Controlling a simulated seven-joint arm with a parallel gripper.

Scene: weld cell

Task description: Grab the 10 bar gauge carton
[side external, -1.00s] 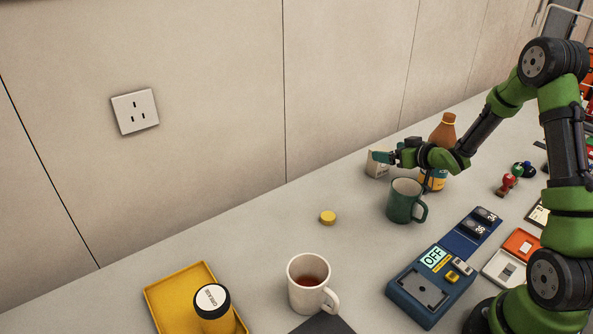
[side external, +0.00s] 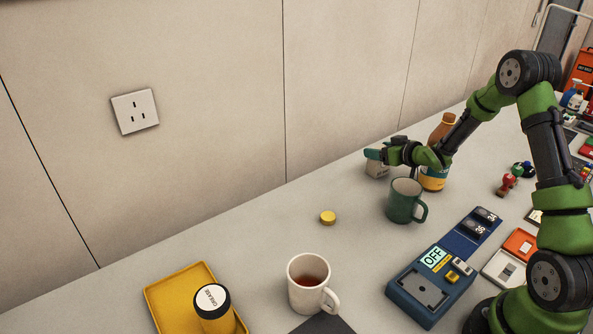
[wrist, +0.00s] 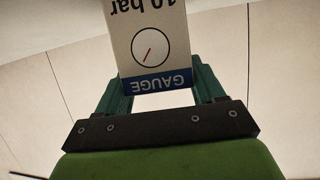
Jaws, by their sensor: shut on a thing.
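The 10 bar gauge carton is a small white box with a blue band and a dial drawing. It fills the upper middle of the wrist view (wrist: 150,45), its print upside down. In the side external view the carton (side external: 377,171) is small, near the wall behind the green mug, partly hidden by my gripper. My gripper (side external: 375,155) is shut on the carton, with a teal finger on each side of it in the wrist view (wrist: 158,85). I cannot tell whether the carton's base touches the table.
A green mug (side external: 403,203) and a brown bottle (side external: 442,130) stand close to my gripper. A yellow cap (side external: 328,217) lies to the left. A white mug (side external: 305,290), a yellow tray (side external: 165,299) and a blue device (side external: 430,285) are nearer the front. The table's middle left is clear.

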